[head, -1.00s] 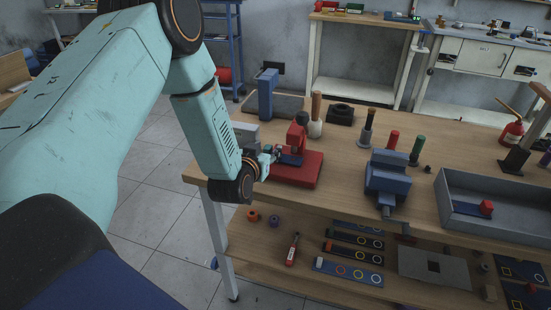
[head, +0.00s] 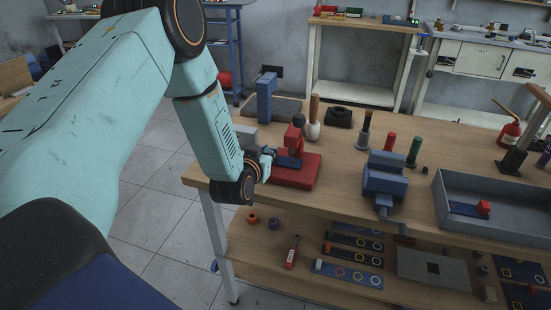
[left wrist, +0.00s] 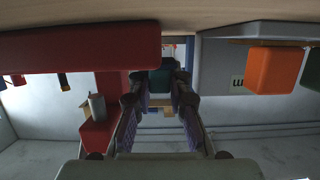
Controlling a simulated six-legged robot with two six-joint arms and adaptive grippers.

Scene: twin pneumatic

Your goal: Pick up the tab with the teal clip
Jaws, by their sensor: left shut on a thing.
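The dark blue tab (head: 289,162) lies at the red press-like fixture (head: 300,178) near the left end of the workbench. Its teal clip (left wrist: 155,82) shows in the left wrist view as a dark teal block between the fingertips. My left gripper (head: 267,163) is at the left side of the fixture, at the near end of the tab, and is shut on the teal clip. It also shows in the left wrist view (left wrist: 157,92), with a finger on each side of the clip. The tab's far part is partly hidden by the fixture. My right gripper is not in view.
A blue vise (head: 384,180) stands right of the fixture, and a grey tray (head: 460,216) with a red-clipped tab (head: 470,209) lies farther right. Upright tools (head: 364,130) stand behind. The lower shelf (head: 262,260) holds several tabs. Bench is bare between fixture and vise.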

